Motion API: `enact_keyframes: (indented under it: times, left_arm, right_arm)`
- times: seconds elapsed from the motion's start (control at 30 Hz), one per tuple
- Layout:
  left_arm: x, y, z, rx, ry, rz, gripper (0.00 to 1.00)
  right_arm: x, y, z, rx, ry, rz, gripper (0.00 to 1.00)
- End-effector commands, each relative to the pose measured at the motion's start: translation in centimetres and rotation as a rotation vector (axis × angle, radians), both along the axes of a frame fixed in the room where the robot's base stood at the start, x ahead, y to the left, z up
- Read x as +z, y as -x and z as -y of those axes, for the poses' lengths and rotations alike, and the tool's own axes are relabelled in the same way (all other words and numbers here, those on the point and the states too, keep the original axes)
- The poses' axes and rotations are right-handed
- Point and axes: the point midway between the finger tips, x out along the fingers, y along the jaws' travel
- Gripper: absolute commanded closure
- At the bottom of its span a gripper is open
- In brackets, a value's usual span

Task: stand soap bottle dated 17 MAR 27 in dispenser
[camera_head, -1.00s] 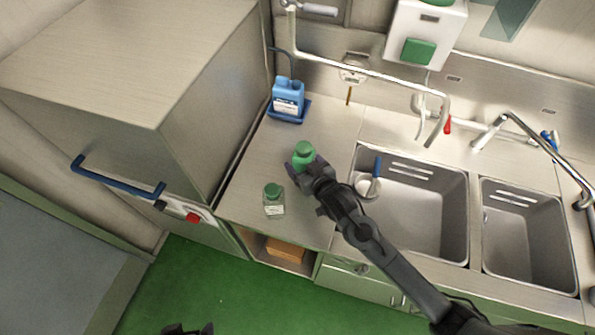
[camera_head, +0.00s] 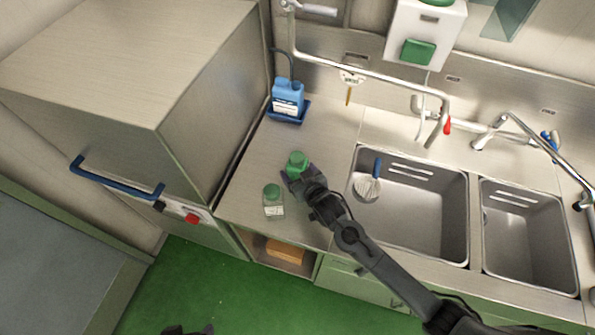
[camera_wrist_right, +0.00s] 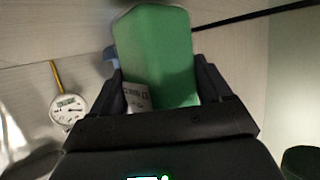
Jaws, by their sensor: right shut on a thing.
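My right gripper (camera_head: 299,179) is shut on a green soap bottle (camera_head: 297,162) above the left counter. In the right wrist view, the green bottle (camera_wrist_right: 160,58) stands between the fingers, with part of a white label showing; I cannot read its date. A white wall dispenser (camera_head: 404,27) with a green front panel hangs above the sink. My left gripper (camera_head: 188,330) is partly visible at the bottom edge, clear of everything.
A blue canister (camera_head: 288,92) stands in a blue tray (camera_head: 288,117) at the counter's back left. A steel pipe (camera_head: 385,76) crosses above the counter. A dial thermometer (camera_head: 352,78) hangs at the back wall. Mid-counter is clear.

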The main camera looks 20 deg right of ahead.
Motion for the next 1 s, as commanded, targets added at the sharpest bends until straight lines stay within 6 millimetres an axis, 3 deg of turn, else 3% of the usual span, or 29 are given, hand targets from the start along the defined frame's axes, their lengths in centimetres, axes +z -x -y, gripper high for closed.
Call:
enact_keyframes:
  times: [0.1, 0.13, 0.27, 0.6, 0.77, 1.0]
  left_arm:
    - [-0.1, 0.0, 0.0, 0.001, 0.002, 0.000, 0.07]
    - [-0.1, 0.0, 0.0, 0.001, 0.002, 0.000, 0.07]
    - [-0.1, 0.0, 0.0, 0.001, 0.001, 0.000, 0.07]
    - [0.0, 0.0, -0.2, -0.005, -0.008, -0.001, 0.07]
    - [0.1, 0.0, -0.3, -0.008, -0.012, 0.000, 0.07]
    - [0.4, 0.0, -0.3, -0.008, -0.012, 0.000, 0.07]
  right_arm:
    - [-0.1, -0.1, 0.0, 0.000, -0.001, 0.003, 0.73]
    - [-0.3, 0.0, 0.0, 0.000, 0.000, 0.000, 0.20]
    - [-0.3, 0.0, 0.0, 0.000, 0.000, 0.000, 0.00]
    - [0.2, 0.0, 0.0, 0.000, 0.001, 0.000, 0.00]
    - [0.7, 1.6, 0.2, 0.000, 0.000, 0.000, 0.00]
    - [2.4, 5.7, 0.6, 0.000, -0.001, -0.001, 0.00]
